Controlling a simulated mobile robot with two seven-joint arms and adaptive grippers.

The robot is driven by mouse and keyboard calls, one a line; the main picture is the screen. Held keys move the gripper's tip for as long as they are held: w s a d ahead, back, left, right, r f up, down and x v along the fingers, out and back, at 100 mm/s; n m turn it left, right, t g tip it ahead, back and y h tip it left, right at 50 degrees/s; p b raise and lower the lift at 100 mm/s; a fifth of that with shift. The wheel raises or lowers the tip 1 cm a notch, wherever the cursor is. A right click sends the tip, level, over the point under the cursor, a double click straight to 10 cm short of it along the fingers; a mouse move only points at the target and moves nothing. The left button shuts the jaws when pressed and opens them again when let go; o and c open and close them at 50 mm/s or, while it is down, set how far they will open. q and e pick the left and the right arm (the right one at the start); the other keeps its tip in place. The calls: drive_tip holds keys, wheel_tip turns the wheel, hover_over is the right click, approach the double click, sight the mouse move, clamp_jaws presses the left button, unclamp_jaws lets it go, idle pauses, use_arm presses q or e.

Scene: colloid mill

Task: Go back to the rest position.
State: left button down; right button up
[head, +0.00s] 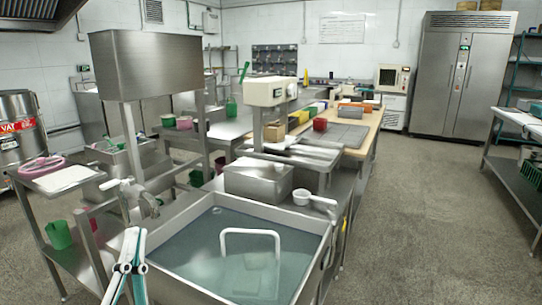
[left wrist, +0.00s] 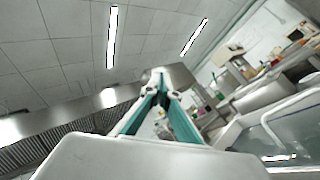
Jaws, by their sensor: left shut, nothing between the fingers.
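My left gripper (head: 134,236) is at the lower left of the head view, a slim white and teal pair of fingers pointing up. It is beside the front left corner of the water-filled sink (head: 180,238) and holds nothing. In the left wrist view the two teal fingers (left wrist: 161,78) meet at their tips, with the ceiling and lights behind them. The gripper is shut. My right gripper is in neither view.
A white faucet (head: 130,190) stands just behind my left gripper. A white loop-shaped handle (head: 250,232) stands in the sink. A side table (head: 75,182) with a pink item is at the left. Open floor (head: 430,220) lies to the right.

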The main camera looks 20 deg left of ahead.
use_arm(q)
drive_tip(key=s+d+f+m+g+h, duration=0.1)
drive_tip(key=d+f+m+g+h, duration=0.1)
drive_tip(key=d+f+m+h, duration=0.5)
drive_tip(key=s+d+f+m+g+h, duration=0.2)
drive_tip(key=d+f+m+g, duration=0.1)
drive_tip(key=f+m, duration=0.65)
drive_tip(key=s+d+f+m+g+h, duration=0.1)
drive_tip(key=d+f+m+g+h, duration=0.1)
drive_tip(key=d+f+m+h, duration=0.5)
drive_tip(key=s+a+f+m+g+y, duration=0.25)
drive_tip(key=s+f+m+g, duration=0.5)
drive_tip(key=f, duration=0.65)
drive_tip(key=s+a+r+m+y+p, duration=0.1)
drive_tip(key=s+a+r+m+p, duration=0.1)
drive_tip(key=p, duration=1.4)
drive_tip(key=shift+s+a+r+t, duration=0.35)
drive_tip(key=shift+s+r, duration=0.5)
drive_tip(key=shift+s, duration=0.35)
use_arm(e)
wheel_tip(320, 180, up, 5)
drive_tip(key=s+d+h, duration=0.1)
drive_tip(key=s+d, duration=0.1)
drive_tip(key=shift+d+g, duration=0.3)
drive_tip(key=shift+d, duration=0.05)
use_arm(q)
drive_tip(key=shift+y, duration=0.25)
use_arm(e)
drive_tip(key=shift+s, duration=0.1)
